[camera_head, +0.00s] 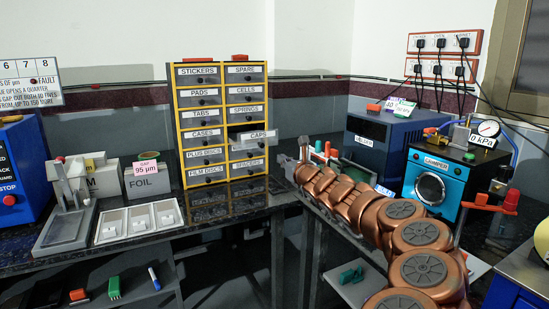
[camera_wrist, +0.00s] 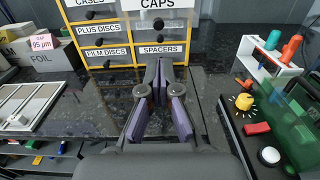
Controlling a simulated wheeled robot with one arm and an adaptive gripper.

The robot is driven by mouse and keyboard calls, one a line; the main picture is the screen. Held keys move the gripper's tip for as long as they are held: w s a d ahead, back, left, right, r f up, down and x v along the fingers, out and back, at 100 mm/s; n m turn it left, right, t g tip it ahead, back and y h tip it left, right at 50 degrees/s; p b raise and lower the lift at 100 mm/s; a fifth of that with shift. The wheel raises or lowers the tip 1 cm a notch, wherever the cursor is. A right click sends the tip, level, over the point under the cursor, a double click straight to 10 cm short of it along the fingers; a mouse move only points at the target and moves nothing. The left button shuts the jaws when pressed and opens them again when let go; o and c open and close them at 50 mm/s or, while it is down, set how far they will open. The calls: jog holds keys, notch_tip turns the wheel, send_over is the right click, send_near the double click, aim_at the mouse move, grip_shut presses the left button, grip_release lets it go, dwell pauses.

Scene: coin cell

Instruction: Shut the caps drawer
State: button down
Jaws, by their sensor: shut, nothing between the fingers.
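The yellow-framed cabinet (camera_head: 181,135) stands on the dark bench, with two columns of labelled grey drawers. The caps drawer (camera_head: 253,140) is in the right column, above the spacers drawer, and sticks out from the cabinet front. In the wrist view the caps drawer (camera_wrist: 172,21) is at the top centre, its label large and partly cut by the frame edge. My gripper (camera_wrist: 160,68) is shut and empty, its purple-sided fingers pointing toward the cabinet below the caps drawer. In the head view my gripper (camera_head: 288,163) is just right of the cabinet; its tips are hard to make out.
Left of the cabinet are a foil box (camera_head: 146,181), a white tray (camera_head: 139,221) and a grey press (camera_head: 65,229). To the right stand a blue crimper (camera_head: 437,180) and a dark blue unit (camera_head: 374,143). The wrist view shows a white rack (camera_wrist: 262,62) at right.

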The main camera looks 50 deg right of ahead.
jog(key=x, duration=0.4)
send_near(262, 146)
jog(key=shift+x, duration=1.55)
jog(key=shift+p+x, duration=0.55)
jog(key=shift+x, duration=0.95)
jog(key=shift+w+d, duration=0.2)
jog(key=shift+w, duration=0.3)
jog(key=shift+w, duration=0.1)
